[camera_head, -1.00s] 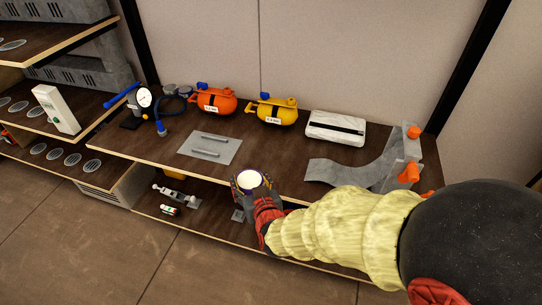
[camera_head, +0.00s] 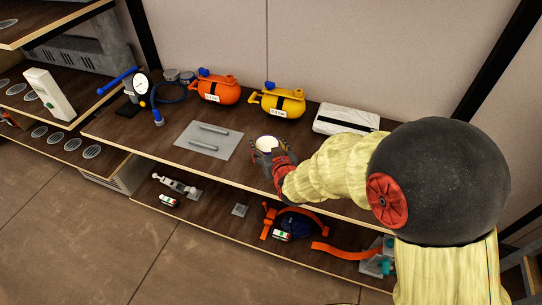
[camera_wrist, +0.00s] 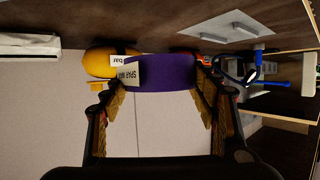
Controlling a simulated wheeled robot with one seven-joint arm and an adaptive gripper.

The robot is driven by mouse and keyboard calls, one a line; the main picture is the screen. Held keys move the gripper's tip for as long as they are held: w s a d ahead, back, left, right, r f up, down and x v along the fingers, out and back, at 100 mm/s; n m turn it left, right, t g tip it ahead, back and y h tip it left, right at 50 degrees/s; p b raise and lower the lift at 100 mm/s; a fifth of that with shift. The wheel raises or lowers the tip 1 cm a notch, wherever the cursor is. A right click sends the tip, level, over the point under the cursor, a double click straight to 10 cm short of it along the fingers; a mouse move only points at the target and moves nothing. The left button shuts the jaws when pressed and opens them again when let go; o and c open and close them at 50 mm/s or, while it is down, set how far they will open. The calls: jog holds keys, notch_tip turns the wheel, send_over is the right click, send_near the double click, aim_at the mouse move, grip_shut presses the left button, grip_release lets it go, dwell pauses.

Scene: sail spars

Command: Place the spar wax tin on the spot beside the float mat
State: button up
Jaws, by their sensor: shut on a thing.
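The spar wax tin (camera_head: 266,143) shows a white round top in the head view. In the wrist view the tin (camera_wrist: 165,77) is purple with a pale label reading "SPAR WAX". My gripper (camera_head: 270,152) is shut around it; the fingers lie on both sides in the wrist view. The tin is at the upper shelf, right of a grey mat (camera_head: 209,152) with two bars on it, which may be the float mat. The tin and mat look apart. I cannot tell whether the tin touches the shelf. My arm hides part of the shelf to the right.
An orange float (camera_head: 217,90) and a yellow float (camera_head: 284,104) stand behind. A white marbled box (camera_head: 345,119) is at the right, a gauge with a hose (camera_head: 142,84) at the left. The lower shelf holds a blue item with orange straps (camera_head: 290,219).

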jog(key=w+f+b, duration=0.1)
jog(key=w+f, duration=0.1)
jog(key=w+d+f, duration=0.1)
jog(key=w+f, duration=0.1)
jog(key=f, duration=0.1)
jog(key=shift+w+f+b, duration=0.1)
jog(key=shift+b, duration=0.25)
jog(key=shift+w+f+b, duration=0.15)
jog(key=shift+f+b, duration=0.3)
jog(key=shift+f, duration=0.45)
jog(key=shift+w+f+b, duration=0.1)
jog(key=shift+f+b, duration=0.35)
jog(key=shift+f, duration=0.4)
jog(key=shift+f, duration=0.2)
jog(key=o, duration=1.6)
jog(key=shift+s, duration=0.1)
